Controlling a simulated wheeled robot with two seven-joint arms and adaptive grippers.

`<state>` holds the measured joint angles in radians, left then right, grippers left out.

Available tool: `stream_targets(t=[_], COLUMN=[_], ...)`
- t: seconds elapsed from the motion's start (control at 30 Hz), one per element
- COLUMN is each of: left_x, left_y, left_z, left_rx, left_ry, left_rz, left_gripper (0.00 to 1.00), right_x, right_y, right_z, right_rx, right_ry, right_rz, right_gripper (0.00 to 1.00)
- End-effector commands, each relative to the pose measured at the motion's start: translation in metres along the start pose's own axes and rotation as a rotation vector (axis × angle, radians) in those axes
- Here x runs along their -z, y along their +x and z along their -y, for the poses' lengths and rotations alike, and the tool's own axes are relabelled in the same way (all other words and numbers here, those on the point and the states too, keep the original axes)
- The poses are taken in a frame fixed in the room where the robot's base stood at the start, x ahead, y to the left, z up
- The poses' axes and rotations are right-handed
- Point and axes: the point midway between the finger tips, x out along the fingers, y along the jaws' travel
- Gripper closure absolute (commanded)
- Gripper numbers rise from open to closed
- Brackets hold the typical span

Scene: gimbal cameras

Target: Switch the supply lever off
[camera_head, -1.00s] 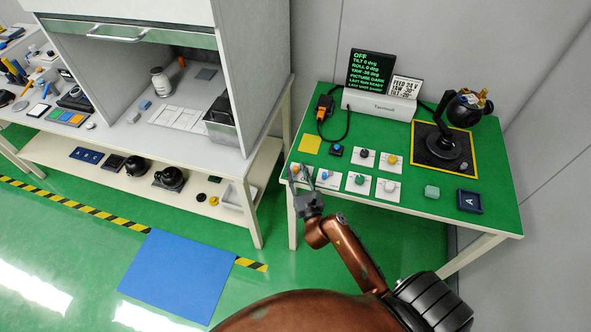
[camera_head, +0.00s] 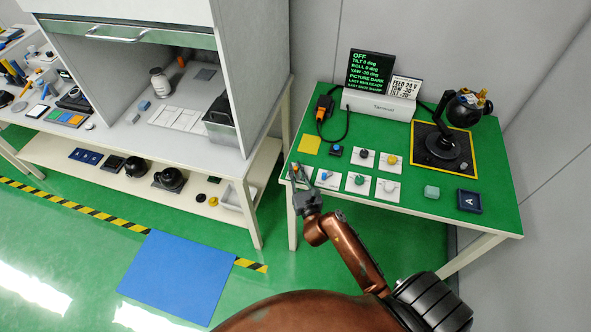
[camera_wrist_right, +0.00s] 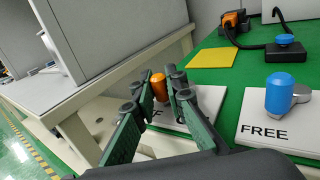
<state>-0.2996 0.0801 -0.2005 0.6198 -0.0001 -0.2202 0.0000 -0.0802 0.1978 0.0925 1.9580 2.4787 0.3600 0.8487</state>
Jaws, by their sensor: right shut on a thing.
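An orange-knobbed lever (camera_wrist_right: 158,86) stands on a white plate (camera_wrist_right: 202,103) at the left front of the green table. The plate's lettering is partly hidden, with an "F" showing. My right gripper (camera_head: 296,176) is at this plate, and in the right wrist view its green-padded fingers (camera_wrist_right: 161,90) are closed around the lever, with the orange top showing between them. The dark screen (camera_head: 371,71) reads "OFF" on its top line, with smaller lines below. My left gripper is not in view.
A blue-knobbed lever on a plate marked "FREE" (camera_wrist_right: 282,125) is close on the right. Several more control plates, a yellow square (camera_head: 310,145) and a blue button (camera_head: 336,150) lie near. A gimbal camera (camera_head: 462,110) stands at the right. A cabinet bench (camera_head: 240,165) is left of the table.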

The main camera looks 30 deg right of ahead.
Motion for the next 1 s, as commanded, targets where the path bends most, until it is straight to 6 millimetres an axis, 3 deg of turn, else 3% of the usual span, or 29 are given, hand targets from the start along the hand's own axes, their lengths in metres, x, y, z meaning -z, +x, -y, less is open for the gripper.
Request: stream_targets(t=[0.77,0.8,1.0], left_x=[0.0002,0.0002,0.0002], left_y=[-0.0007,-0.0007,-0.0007], left_z=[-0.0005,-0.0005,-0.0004], left_rx=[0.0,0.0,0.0], left_ry=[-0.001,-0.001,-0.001], left_rz=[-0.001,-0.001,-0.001], left_gripper=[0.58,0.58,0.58], right_x=[0.0004,0.0003,0.0003], right_y=[0.0033,0.0033,0.0033], right_z=[-0.0028,-0.0029,-0.0027], right_rx=[0.112,0.112,0.112], right_ry=[0.0,0.0,0.0], right_rz=[-0.001,-0.001,-0.001], right_gripper=[1.0,0.87,0.73])
